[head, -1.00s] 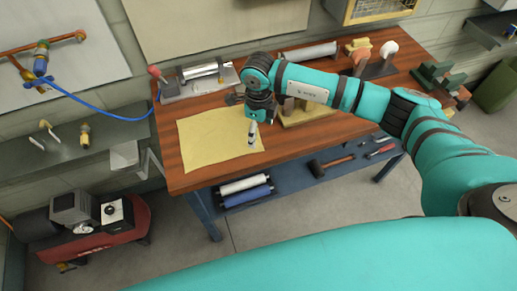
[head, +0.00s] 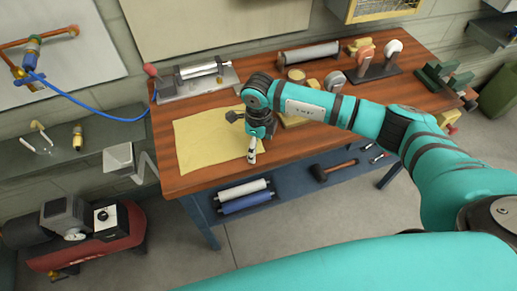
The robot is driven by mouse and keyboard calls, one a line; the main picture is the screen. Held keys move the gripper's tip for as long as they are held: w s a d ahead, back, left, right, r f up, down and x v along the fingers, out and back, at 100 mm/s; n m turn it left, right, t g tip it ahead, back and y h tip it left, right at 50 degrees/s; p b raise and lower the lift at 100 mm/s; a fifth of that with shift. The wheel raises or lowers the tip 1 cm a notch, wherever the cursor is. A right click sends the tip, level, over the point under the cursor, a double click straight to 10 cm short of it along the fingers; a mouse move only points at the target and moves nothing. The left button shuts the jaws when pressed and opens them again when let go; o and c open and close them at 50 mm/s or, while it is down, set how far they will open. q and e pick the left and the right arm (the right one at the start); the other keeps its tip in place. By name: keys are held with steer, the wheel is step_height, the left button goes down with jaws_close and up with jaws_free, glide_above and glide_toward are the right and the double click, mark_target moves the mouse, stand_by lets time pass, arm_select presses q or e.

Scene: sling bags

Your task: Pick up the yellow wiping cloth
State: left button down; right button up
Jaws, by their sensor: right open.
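The yellow wiping cloth (head: 203,142) lies flat and spread out on the left part of the wooden workbench (head: 176,182). My right gripper (head: 252,158) points down over the cloth's right edge, open, with its fingers at or just above the cloth. Whether the fingertips touch the cloth I cannot tell. The gripper and wrist hide a small part of the cloth's right side. My left gripper is not in view.
A metal fixture with a cylinder (head: 197,80) stands behind the cloth. Tan blocks (head: 297,119) and a grey roller (head: 308,53) lie to the right. The lower shelf holds rolls (head: 243,195) and a mallet (head: 333,169). A red compressor (head: 85,248) stands on the floor at left.

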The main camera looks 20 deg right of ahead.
steer(key=shift+f, duration=0.15)
steer(key=shift+c, duration=0.3)
steer(key=shift+s+f, duration=0.1)
steer(key=shift+s, duration=0.1)
jaws_close()
stand_by(0.4)
steer(key=shift+d, duration=0.1)
step_height(320, 180, up, 12)
steer(key=p, duration=0.6)
steer(key=shift+w, duration=0.2)
